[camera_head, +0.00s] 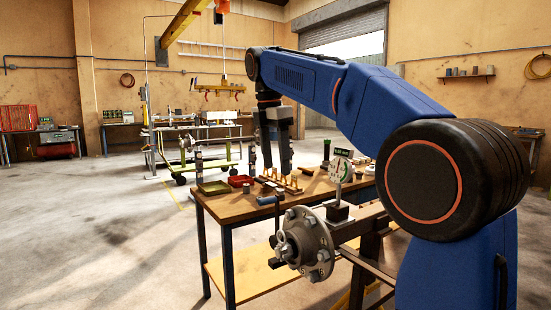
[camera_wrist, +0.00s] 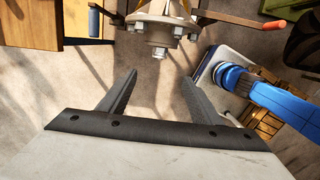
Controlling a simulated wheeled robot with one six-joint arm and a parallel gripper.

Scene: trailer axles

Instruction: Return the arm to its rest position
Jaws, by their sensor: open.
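My blue arm reaches from the right foreground up and across to the left in the head view. My gripper (camera_head: 278,170) hangs from its end, fingers down, over the workbench (camera_head: 238,208). In the wrist view my gripper (camera_wrist: 160,77) shows two dark fingers spread apart with nothing between them. A metal wheel hub with studs (camera_wrist: 160,28) lies beyond the fingertips in that view, apart from them. The hub (camera_head: 305,243) is also in the head view, on the axle in front of the bench.
A red tray (camera_head: 240,181), a green tray (camera_head: 214,187) and a row of brass-coloured pieces (camera_head: 284,182) are on the bench. The floor at left is clear.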

